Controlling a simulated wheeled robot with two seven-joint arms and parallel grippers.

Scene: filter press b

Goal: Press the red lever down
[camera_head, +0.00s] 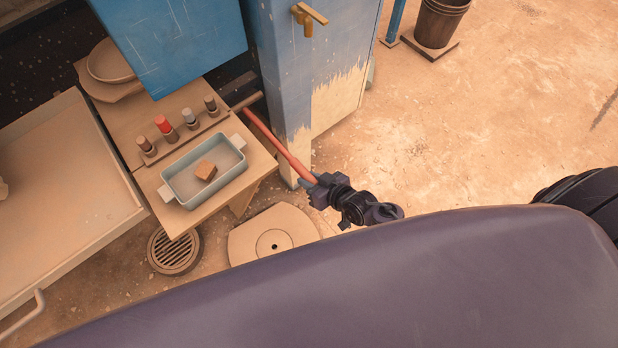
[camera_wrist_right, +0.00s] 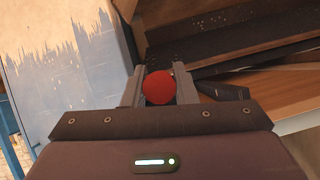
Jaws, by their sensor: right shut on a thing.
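The red lever (camera_head: 278,141) is a long thin bar in the head view. In the right wrist view the lever's round red end (camera_wrist_right: 159,88) sits between the two fingers of my right gripper (camera_wrist_right: 160,86). The fingers hide part of the lever's end in the head view. My left gripper is not in view.
The blue cabinet (camera_head: 277,75) stands close beside the lever. A round floor plate (camera_head: 243,245) and a drain grate (camera_head: 174,251) lie below. Open floor spreads right.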

